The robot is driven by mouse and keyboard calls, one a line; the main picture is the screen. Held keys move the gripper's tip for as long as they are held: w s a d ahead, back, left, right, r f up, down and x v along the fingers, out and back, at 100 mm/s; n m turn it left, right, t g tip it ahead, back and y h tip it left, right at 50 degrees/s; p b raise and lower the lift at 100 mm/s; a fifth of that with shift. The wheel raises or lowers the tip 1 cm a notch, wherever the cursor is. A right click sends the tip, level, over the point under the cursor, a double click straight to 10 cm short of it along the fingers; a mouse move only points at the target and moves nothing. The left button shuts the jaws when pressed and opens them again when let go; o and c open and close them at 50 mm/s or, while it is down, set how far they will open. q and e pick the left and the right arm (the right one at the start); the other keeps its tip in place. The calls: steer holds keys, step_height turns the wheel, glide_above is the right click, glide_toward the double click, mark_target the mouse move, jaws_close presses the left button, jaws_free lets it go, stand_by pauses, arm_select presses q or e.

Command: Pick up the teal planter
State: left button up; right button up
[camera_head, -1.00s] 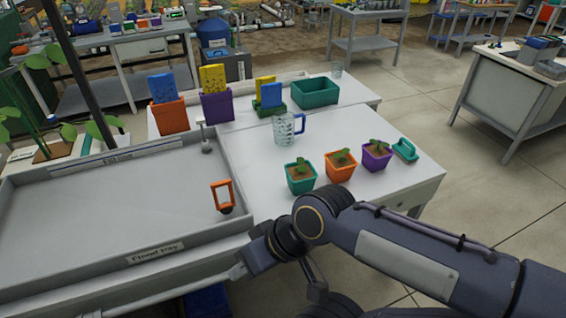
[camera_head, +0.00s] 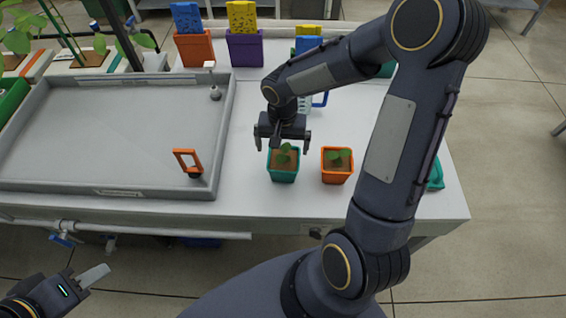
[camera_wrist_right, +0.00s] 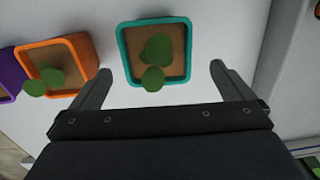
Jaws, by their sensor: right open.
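The teal planter (camera_head: 284,172) holds soil and a small green seedling and stands upright on the white table. It also shows in the right wrist view (camera_wrist_right: 124,62), just beyond and between the fingertips. My right gripper (camera_head: 282,147) is open and empty, above and at the far edge of the teal planter, its fingers pointing down. In the wrist view the fingers (camera_wrist_right: 162,72) are spread wider than the planter, and no contact shows. My left gripper (camera_head: 88,278) is low at the left, off the table; only part of it shows.
An orange planter (camera_head: 336,176) stands close to the right of the teal one. A purple planter (camera_wrist_right: 7,76) shows at the wrist view's left edge. A grey flood tray (camera_head: 110,130) with an orange-handled part (camera_head: 187,160) lies left. A clear jug (camera_head: 305,104) is partly hidden behind my arm.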

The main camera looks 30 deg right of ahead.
mark_target(283, 161)
steer(key=f, duration=0.5)
steer(key=f+p, duration=0.1)
steer(key=f, duration=0.2)
steer(key=shift+s, duration=0.25)
steer(key=shift+d, duration=0.1)
steer(key=shift+c, duration=0.4)
steer(key=shift+r, duration=0.1)
steer(key=c, duration=1)
steer(key=shift+o, duration=0.2)
